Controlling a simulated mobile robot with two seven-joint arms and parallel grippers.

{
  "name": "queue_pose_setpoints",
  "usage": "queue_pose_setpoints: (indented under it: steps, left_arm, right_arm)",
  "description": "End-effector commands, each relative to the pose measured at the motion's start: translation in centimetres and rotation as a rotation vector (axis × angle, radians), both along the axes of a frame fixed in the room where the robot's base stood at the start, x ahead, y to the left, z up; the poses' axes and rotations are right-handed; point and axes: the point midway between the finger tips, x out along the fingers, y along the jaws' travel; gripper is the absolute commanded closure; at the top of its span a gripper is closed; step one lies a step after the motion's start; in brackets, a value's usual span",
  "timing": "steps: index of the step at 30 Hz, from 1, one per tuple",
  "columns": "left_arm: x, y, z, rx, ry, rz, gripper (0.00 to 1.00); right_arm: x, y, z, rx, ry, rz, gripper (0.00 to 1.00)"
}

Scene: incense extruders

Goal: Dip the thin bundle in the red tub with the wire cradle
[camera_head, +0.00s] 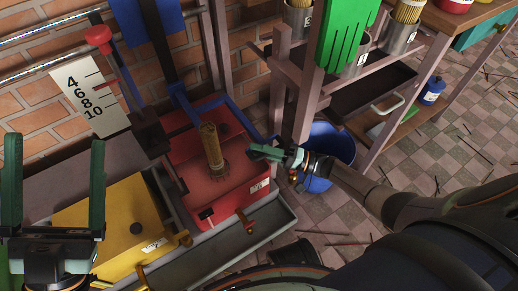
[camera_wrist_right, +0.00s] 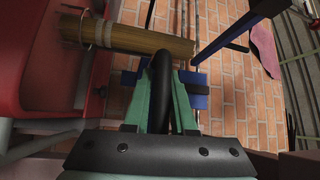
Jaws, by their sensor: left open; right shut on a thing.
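The red tub (camera_head: 237,203) sits on a grey tray bench, left of centre in the head view, and at the left in the right wrist view (camera_wrist_right: 28,55). A thin brown bundle (camera_head: 210,143) stands nearly upright in it, its lower end at the red surface. The bundle (camera_wrist_right: 135,38) has pale ties near one end. Thin wire lines show around its foot, perhaps the wire cradle (camera_head: 221,171). My right gripper (camera_head: 272,153) is just right of the tub, shut on a black curved handle (camera_wrist_right: 182,108). My left gripper (camera_head: 54,142) is open and empty.
A yellow tub (camera_head: 105,218) stands left of the red tub. A scale board (camera_head: 90,95) and blue-ended lever (camera_head: 185,105) rise behind. A blue bucket (camera_head: 338,143) stands on the floor at right, under a rack with tins (camera_head: 401,36) and a green glove-like piece (camera_head: 343,35).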

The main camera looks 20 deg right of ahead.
Motion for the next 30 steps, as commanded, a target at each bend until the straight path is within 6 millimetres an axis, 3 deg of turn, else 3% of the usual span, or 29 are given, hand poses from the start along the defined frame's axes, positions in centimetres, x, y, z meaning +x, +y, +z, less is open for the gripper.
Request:
queue_pose_setpoints:
  steps: [8,23,30]
  left_arm:
    - [0.0,0.0,0.5,-0.002,0.001,-0.001,0.10]
    - [-0.2,0.7,5.3,-0.038,-0.013,-0.016,0.10]
    - [-0.3,0.7,5.5,-0.038,-0.015,-0.020,0.10]
  right_arm:
    - [-0.2,0.1,0.7,0.008,-0.001,0.008,1.00]
    - [-0.2,0.2,5.0,0.008,-0.002,0.009,1.00]
    - [-0.2,0.2,5.1,0.008,-0.001,0.009,1.00]
